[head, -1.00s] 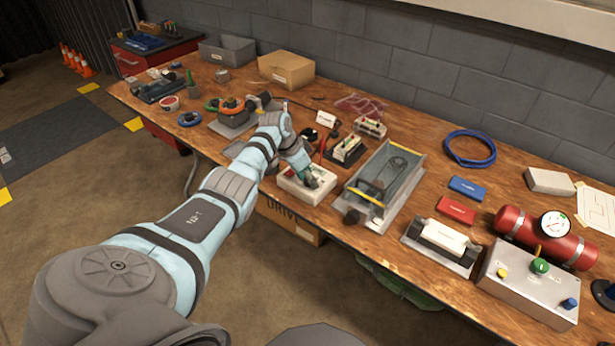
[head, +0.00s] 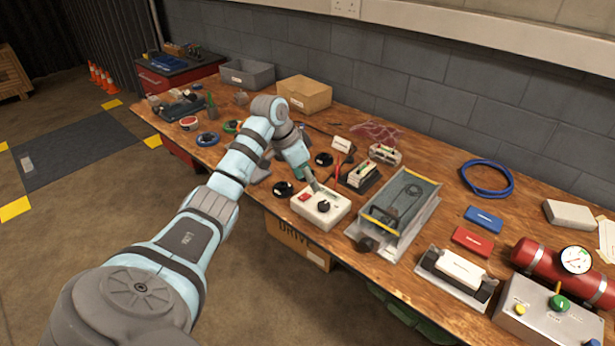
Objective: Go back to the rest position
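My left arm reaches in from the lower left over the wooden workbench (head: 460,225). Its gripper (head: 314,186) points down at the back edge of a white control box (head: 318,219) with a red switch (head: 305,197) and a black knob (head: 323,206). The knob is uncovered, and the fingertips are behind it. The fingers are small and seen edge-on, so I cannot tell whether they are open or shut, or whether they touch the box. Nothing held shows. My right gripper is not in view.
A grey tray-like fixture (head: 392,233) stands right of the box, and a small terminal block (head: 361,172) behind it. A cardboard box (head: 304,94) and grey bin (head: 247,74) stand at the back. A red cylinder (head: 540,262) lies at the right. Floor before the bench is open.

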